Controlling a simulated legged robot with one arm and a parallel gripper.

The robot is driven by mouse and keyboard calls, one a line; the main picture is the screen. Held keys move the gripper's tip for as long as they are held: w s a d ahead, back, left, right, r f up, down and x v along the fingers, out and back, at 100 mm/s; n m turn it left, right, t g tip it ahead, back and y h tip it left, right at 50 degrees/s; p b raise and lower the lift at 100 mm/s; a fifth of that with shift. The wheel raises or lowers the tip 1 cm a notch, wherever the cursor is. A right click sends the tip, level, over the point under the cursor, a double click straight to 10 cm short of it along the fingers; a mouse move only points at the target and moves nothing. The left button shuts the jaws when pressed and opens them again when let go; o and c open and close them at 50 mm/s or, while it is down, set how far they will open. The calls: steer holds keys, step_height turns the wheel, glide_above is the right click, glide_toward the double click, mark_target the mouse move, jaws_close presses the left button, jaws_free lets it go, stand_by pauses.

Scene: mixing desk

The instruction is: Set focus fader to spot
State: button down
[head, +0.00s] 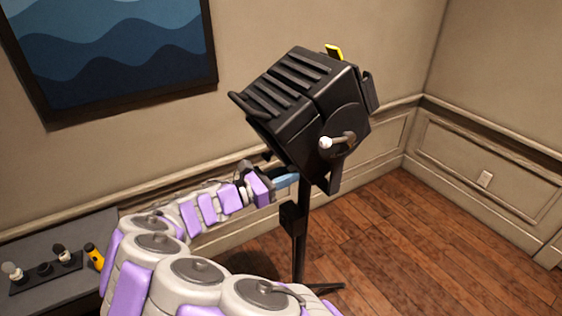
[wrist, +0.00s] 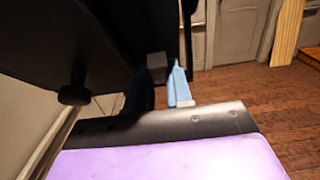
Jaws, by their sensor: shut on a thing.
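A black stage lamp (head: 310,105) stands tilted on a black stand (head: 300,240). Its near side carries a handle with a white knob (head: 325,143). My gripper (head: 287,180) reaches to the lamp's lower edge; its pale blue finger is against or just under the housing. In the wrist view the blue finger (wrist: 180,88) stands beside a small dark grey block (wrist: 157,66) under the dark housing, which looks like the focus fader. The jaws are closed on it, though the contact is partly hidden. A round dark knob (wrist: 73,92) sits to the left on the housing.
A grey table (head: 60,245) at the left holds a black strip with knobs (head: 45,270) and a yellow-black item (head: 94,256). A yellow piece (head: 334,52) shows atop the lamp. The wooden floor (head: 430,240) to the right is clear. A framed wave picture hangs behind.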

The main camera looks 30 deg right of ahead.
steer(key=shift+d+f, duration=0.15)
steer(key=shift+f, duration=0.55)
steer(key=c, duration=1.4)
jaws_free()
steer(key=shift+w, duration=0.1)
steer(key=shift+o, duration=0.6)
steer(key=shift+a, duration=0.2)
steer(key=shift+a+r, duration=0.15)
steer(key=shift+a, duration=0.05)
steer(key=a+p, duration=0.3)
steer(key=a, duration=1.4)
steer(key=shift+s+a, duration=0.3)
